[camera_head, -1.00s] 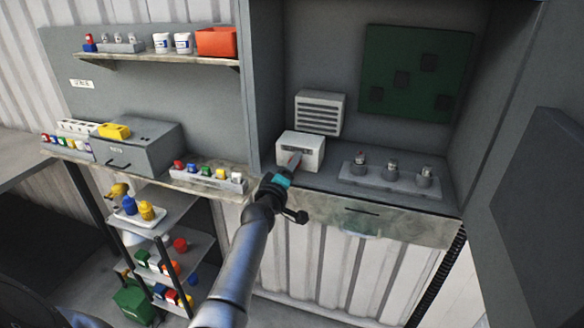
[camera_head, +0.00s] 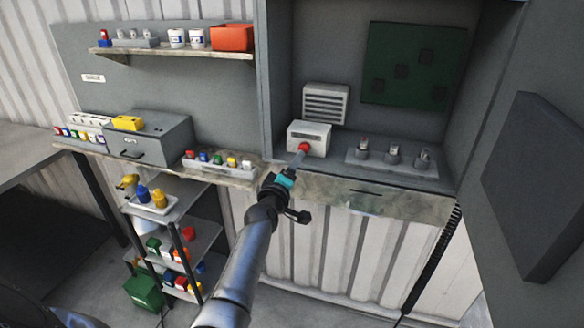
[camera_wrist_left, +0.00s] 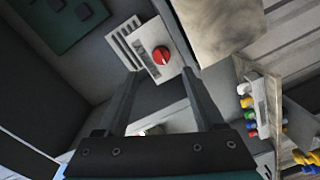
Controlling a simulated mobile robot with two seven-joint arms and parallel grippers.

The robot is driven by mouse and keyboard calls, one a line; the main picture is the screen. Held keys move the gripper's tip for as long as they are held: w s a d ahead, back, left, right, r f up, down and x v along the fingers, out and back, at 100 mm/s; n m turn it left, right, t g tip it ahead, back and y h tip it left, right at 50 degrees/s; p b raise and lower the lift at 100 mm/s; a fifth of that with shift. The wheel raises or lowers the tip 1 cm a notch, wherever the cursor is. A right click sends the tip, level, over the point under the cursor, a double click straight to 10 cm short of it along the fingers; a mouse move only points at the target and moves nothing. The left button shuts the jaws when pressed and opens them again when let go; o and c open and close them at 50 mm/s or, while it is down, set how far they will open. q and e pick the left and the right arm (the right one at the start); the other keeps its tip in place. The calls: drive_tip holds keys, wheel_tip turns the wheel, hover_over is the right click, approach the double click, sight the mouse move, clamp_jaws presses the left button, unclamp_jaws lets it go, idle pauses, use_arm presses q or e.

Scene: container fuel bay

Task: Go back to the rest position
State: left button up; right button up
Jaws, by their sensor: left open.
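My left arm comes in from the bottom of the head view. Its gripper (camera_head: 298,163) stands in front of a white box (camera_head: 316,137) with a red knob (camera_head: 304,147). In the left wrist view the gripper's two fingers (camera_wrist_left: 160,74) are spread apart with nothing between them. The red knob (camera_wrist_left: 161,55) shows beyond the tips, and the gripper looks clear of it. My right gripper is in neither view.
A cabinet counter (camera_head: 400,196) holds a grey block (camera_head: 372,168) with several knobs. A dark panel (camera_head: 535,185) stands at the right. On the left are a shelf (camera_head: 165,52), a grey case (camera_head: 150,140), a parts tray (camera_head: 222,170) and a rack (camera_head: 190,245).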

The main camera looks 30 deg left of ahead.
use_arm(q)
drive_tip(key=s+d+f+m+g+h+b, duration=0.1)
drive_tip(key=s+d+f+m+g+b, duration=0.15)
drive_tip(key=s+f, duration=0.75)
drive_tip(key=s+d+f+m+g+h+b, duration=0.1)
drive_tip(key=d+f+m+g+b, duration=0.2)
drive_tip(key=f, duration=1.4)
drive_tip(key=s+d+f+m+g+h+b, duration=0.1)
drive_tip(key=s+d+f+m+g+b, duration=0.3)
drive_tip(key=f, duration=1)
drive_tip(key=s+d+f+m+g+h+b, duration=0.1)
drive_tip(key=s+d+f+m+b, duration=0.15)
drive_tip(key=s+f, duration=0.65)
drive_tip(key=s+d+f+m+g+b, duration=0.1)
drive_tip(key=s+d+f+b, duration=0.15)
drive_tip(key=s+f, duration=0.7)
drive_tip(key=s+f+m+g+b, duration=0.2)
drive_tip(key=s+f, duration=0.2)
drive_tip(key=s, duration=0.7)
drive_tip(key=s+d+f+m+g+b, duration=0.1)
drive_tip(key=s+f+m+g+b, duration=0.1)
drive_tip(key=s, duration=0.9)
drive_tip(key=shift+s+f+m+b, duration=0.35)
drive_tip(key=shift+f+m+b, duration=0.25)
drive_tip(key=shift+f, duration=0.35)
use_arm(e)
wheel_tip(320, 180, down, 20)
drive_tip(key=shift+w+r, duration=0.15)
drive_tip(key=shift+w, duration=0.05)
